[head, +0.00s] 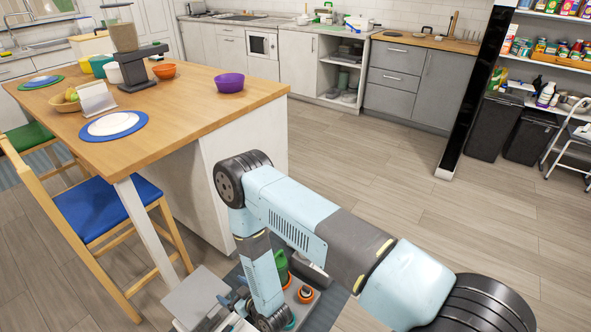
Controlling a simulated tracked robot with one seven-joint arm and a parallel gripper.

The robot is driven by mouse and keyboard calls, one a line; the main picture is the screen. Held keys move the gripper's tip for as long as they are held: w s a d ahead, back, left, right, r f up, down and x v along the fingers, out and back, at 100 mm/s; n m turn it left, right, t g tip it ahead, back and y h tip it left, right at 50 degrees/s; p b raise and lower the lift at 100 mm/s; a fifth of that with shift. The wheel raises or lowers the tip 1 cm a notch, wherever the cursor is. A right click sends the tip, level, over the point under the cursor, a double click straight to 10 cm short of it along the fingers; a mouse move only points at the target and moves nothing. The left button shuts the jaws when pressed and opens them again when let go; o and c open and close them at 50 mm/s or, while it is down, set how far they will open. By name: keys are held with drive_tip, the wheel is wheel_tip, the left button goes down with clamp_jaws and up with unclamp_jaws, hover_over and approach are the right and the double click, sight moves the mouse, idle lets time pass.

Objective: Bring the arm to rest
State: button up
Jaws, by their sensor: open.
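My arm (300,215), pale blue and grey, is folded in the head view. It runs from the lower right to a bend beside the island's end, and its forearm (262,275) points down from there. My gripper (222,317) is small and partly cut off at the bottom edge, below and left of the forearm. It is open, and I see nothing held in it. Its fingertips are hard to make out.
The wooden island (190,110) stands close left of the arm, with a blue-seated chair (105,207) beside it. A purple bowl (229,82) is on top. A green item (281,266) and an orange item (305,294) sit low behind the forearm. Floor (430,215) at right is clear.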

drive_tip(key=w+d+r+m+h, duration=0.1)
drive_tip(key=w+d+r+h, duration=0.2)
drive_tip(key=w+r, duration=1.6)
drive_tip(key=w+d+r+m+h, duration=0.1)
drive_tip(key=d+r+m+h, duration=0.1)
drive_tip(key=d+r, duration=0.75)
drive_tip(key=w+d+r+m+h, duration=0.15)
drive_tip(key=d+r, duration=0.35)
drive_tip(key=r, duration=1)
drive_tip(key=s+d+r+m+g+h, duration=0.1)
drive_tip(key=s+d+r+h, duration=0.1)
drive_tip(key=s+d+r, duration=0.55)
drive_tip(key=s+d+r+m+h, duration=0.15)
drive_tip(key=s+d+r, duration=0.25)
drive_tip(key=d+r, duration=0.6)
drive_tip(key=s+d+r+m, duration=0.1)
drive_tip(key=s+d+r, duration=0.1)
drive_tip(key=s, duration=0.5)
drive_tip(key=s+d+r+m+g, duration=0.1)
drive_tip(key=s+d, duration=0.3)
drive_tip(key=s, duration=0.3)
drive_tip(key=s+d+r+m+g+h, duration=0.1)
drive_tip(key=s+d+r, duration=0.1)
drive_tip(key=s+d, duration=0.2)
drive_tip(key=s, duration=0.3)
drive_tip(key=shift+s+r, duration=0.25)
drive_tip(key=shift+r, duration=0.1)
